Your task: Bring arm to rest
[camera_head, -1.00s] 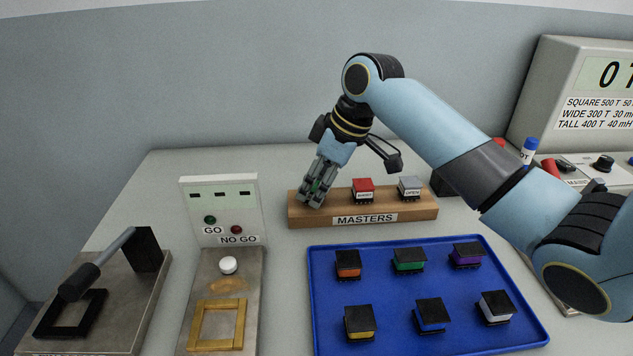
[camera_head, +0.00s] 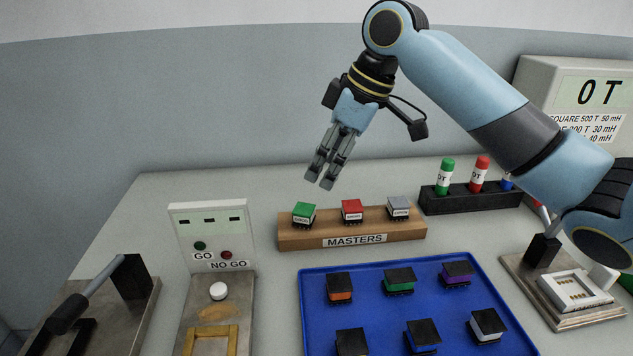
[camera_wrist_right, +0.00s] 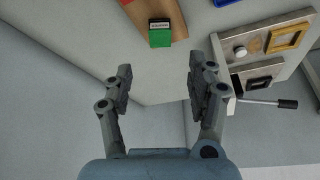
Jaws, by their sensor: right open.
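My right gripper (camera_head: 322,182) is open and empty. It hangs in the air above the wooden MASTERS block (camera_head: 354,240), with its fingers pointing down. A green master connector (camera_head: 304,215) sits at the block's left end, below the fingertips and apart from them. A red one (camera_head: 352,211) sits in the middle and a grey one (camera_head: 399,208) at the right. In the right wrist view the right gripper (camera_wrist_right: 158,82) shows spread fingers with nothing between them, and the green connector (camera_wrist_right: 160,38) lies beyond them. My left gripper is not in view.
A blue tray (camera_head: 374,265) with several black-topped connectors is in front of the block. The GO/NO GO fixture (camera_head: 209,234) and a lever press (camera_head: 129,290) stand left. A black rack (camera_head: 467,200) of tubes and a meter (camera_head: 540,84) are right.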

